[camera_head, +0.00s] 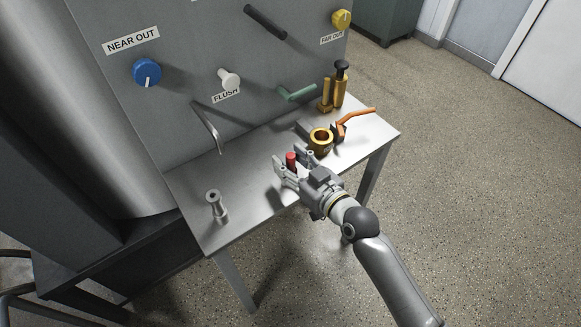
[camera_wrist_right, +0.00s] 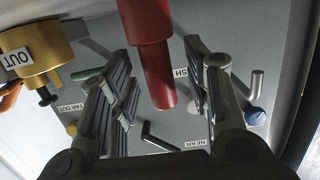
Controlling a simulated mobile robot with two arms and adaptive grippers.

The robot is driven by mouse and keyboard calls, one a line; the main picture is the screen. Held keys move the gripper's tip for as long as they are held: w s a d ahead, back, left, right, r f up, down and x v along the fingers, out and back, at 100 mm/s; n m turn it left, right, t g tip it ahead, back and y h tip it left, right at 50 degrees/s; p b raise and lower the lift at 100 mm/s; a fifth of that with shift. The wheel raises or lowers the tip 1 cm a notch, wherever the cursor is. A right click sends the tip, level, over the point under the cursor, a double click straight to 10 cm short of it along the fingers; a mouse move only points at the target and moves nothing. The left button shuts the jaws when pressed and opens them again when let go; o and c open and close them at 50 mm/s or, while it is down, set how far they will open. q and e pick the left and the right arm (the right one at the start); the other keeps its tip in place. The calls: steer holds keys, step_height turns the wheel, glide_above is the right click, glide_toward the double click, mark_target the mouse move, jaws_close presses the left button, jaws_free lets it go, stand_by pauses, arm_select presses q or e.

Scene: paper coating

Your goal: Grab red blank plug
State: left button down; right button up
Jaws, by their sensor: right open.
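The red blank plug (camera_head: 291,160) stands upright on the metal table, near its front edge. In the right wrist view the red plug (camera_wrist_right: 158,70) appears large, between the two fingers. My right gripper (camera_head: 290,165) is open, with one finger on each side of the plug. In the right wrist view the right gripper (camera_wrist_right: 165,90) shows gaps between the plug and both fingers. Part of the plug is hidden by the gripper in the head view. My left gripper is not in view.
A brass cup (camera_head: 320,142) with an orange-handled valve (camera_head: 340,131) stands close to the right gripper. A brass pump-like part (camera_head: 340,90) is at the back right. A grey metal fitting (camera_head: 214,206) stands at the left. The table (camera_head: 247,203) is clear between it and the gripper.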

steer(key=shift+w+a, duration=0.15)
steer(key=shift+w, duration=0.05)
steer(key=shift+c, duration=0.3)
jaws_close()
steer(key=shift+r, duration=0.1)
